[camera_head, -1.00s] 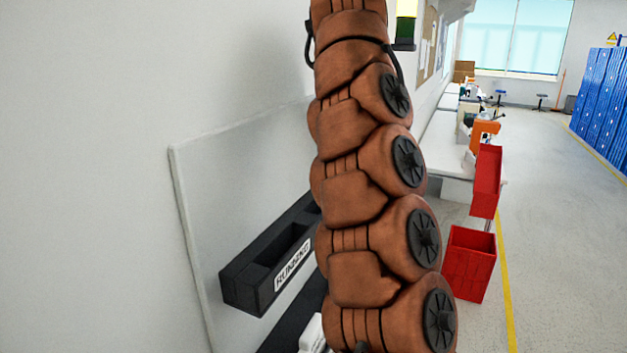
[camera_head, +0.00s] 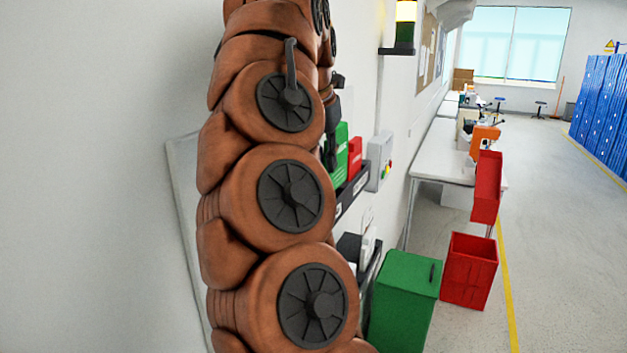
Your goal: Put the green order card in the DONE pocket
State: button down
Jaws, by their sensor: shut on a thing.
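My gripper (camera_head: 331,150) is a small dark shape past the right side of my arm, partly hidden. It is shut at the left edge of a green card (camera_head: 341,145), which stands upright at the wall. The card's lower part is close to a dark pocket rack (camera_head: 353,190) with white labels. I cannot read the labels or tell whether the card is inside a pocket. A red card (camera_head: 355,158) stands just right of the green one. My arm hides the left part of the board.
A grey box with coloured buttons (camera_head: 380,160) is on the wall right of the rack. A lower dark rack (camera_head: 370,275) holds white items. A green bin (camera_head: 404,300) and red bins (camera_head: 469,270) stand to the right.

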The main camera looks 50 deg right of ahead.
jog(key=shift+a+f+p, duration=0.8)
jog(key=shift+a+f, duration=0.75)
jog(key=shift+f, duration=0.3)
jog(key=shift+f, duration=0.1)
jog(key=shift+f, duration=0.35)
jog(key=shift+f, duration=0.2)
jog(key=c, duration=1.2)
grip_release()
jog(key=shift+r, duration=0.15)
